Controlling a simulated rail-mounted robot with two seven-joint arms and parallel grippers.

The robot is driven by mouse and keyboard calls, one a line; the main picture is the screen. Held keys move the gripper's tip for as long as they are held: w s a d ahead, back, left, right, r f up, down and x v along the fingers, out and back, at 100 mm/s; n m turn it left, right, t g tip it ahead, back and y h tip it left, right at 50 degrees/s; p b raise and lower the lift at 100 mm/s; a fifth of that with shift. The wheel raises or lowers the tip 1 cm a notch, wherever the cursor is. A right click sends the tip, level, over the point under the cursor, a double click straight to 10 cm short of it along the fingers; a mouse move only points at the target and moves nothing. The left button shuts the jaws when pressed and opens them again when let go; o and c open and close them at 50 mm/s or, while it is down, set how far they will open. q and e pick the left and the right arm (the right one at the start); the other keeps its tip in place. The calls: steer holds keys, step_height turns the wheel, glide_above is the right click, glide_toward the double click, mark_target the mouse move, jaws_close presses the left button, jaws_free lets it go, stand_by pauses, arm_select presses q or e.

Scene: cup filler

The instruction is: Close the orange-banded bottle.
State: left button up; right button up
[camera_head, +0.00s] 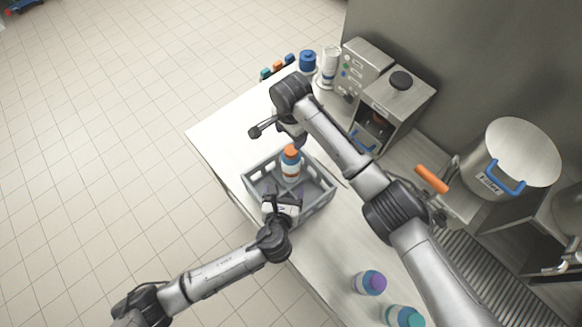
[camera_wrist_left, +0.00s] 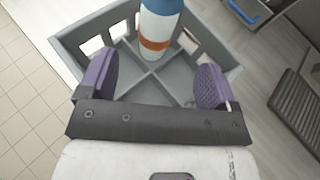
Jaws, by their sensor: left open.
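The orange-banded bottle (camera_head: 290,171) stands upright in a grey divided crate (camera_head: 322,203) on the counter, with an orange cap-like top showing in the head view. In the left wrist view its white lower body and orange band (camera_wrist_left: 155,45) show between the crate's dividers; its top is cut off. My left gripper (camera_head: 282,192) is over the crate's near side, its purple fingers wide apart and empty in the left wrist view (camera_wrist_left: 156,78), short of the bottle. My right gripper (camera_head: 268,129) is above the counter just beyond the crate; its finger gap is unclear.
Several coloured caps (camera_head: 278,66), a blue-topped container (camera_head: 307,61) and a white bottle (camera_head: 329,66) stand at the back. A dispenser machine (camera_head: 396,97) and a steel pot (camera_head: 515,150) are right. Purple-capped (camera_head: 369,283) and teal-capped (camera_head: 402,316) bottles stand in front.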

mark_target(290, 168)
arm_select(q)
steer(key=x, duration=1.3)
steer(key=shift+w+d+f, duration=0.1)
steer(key=shift+w+f, duration=0.05)
steer(key=shift+w, duration=0.2)
steer(key=shift+c, duration=0.3)
steer(key=c, duration=1.4)
arm_select(e)
steer(key=n, duration=0.3)
steer(key=shift+a+r+n, duration=0.1)
steer(key=shift+a+n, duration=0.1)
steer(key=shift+n, duration=0.2)
steer(key=n, duration=0.5)
steer(key=shift+d, duration=0.2)
